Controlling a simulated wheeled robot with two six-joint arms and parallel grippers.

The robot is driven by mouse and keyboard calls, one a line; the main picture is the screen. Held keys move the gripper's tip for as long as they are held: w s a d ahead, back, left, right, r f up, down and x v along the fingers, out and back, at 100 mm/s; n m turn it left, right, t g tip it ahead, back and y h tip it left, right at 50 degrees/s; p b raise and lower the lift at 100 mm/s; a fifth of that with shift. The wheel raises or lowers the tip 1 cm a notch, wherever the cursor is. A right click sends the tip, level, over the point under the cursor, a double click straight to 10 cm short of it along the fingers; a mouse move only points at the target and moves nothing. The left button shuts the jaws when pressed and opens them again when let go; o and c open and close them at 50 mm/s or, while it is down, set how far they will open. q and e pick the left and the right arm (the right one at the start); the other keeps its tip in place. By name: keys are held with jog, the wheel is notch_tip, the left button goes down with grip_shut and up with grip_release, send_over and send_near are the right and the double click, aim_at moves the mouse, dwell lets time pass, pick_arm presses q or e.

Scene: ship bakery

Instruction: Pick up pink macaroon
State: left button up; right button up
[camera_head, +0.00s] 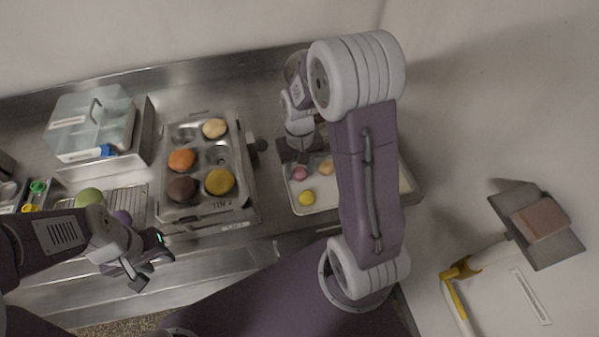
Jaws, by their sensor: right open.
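The pink macaroon (299,173) lies on a pale tray (322,202) at the right of the counter, partly hidden by my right gripper. My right gripper (296,160) is above and just behind it, pointing down; its fingers are small and partly hidden, and I cannot tell whether they touch the macaroon. It is open. My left gripper (150,271) is at the lower left, in front of the counter edge, with its two fingers apart and nothing between them.
A yellow macaroon (307,198) and a tan one (326,167) share the tray. A clear-lidded box (92,120) stands at the left, with a green macaroon (88,197) on a rack nearby. My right arm hides the tray's right part.

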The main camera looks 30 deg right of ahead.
aim_at(300, 169)
jog(key=c, duration=0.6)
jog(key=shift+o, duration=0.2)
jog(key=shift+r, duration=0.6)
notch_tip(300, 169, up, 3)
jog(key=shift+f, duration=0.1)
jog(key=s+d+r, duration=0.7)
jog(key=s, duration=0.2)
jog(key=shift+s, duration=0.3)
